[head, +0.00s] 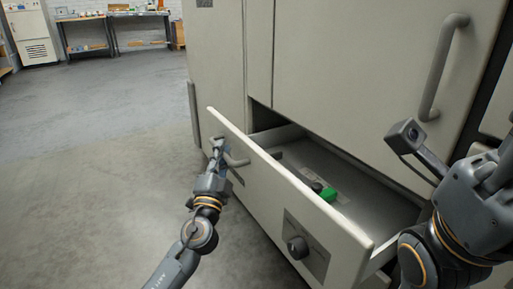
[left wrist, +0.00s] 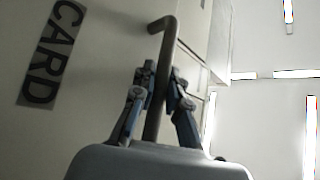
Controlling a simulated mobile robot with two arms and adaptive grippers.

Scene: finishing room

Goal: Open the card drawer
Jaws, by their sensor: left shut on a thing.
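The card drawer (head: 292,185) stands pulled out from the pale cabinet, with its inside showing in the head view. A green object (head: 328,194) and some small dark items lie in it. My left gripper (head: 217,150) is at the drawer's bar handle (head: 238,161). In the left wrist view its two fingers (left wrist: 161,92) are shut around the handle bar (left wrist: 167,45), beside a dark label reading CARD (left wrist: 50,55). My right arm shows at the right of the head view, but its fingers are not in view.
The cabinet (head: 335,60) has a large door handle (head: 440,65) at upper right. A round knob (head: 298,247) sits on the drawer front's lower right. Open grey floor (head: 95,150) lies to the left. Workbenches (head: 120,30) stand far back.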

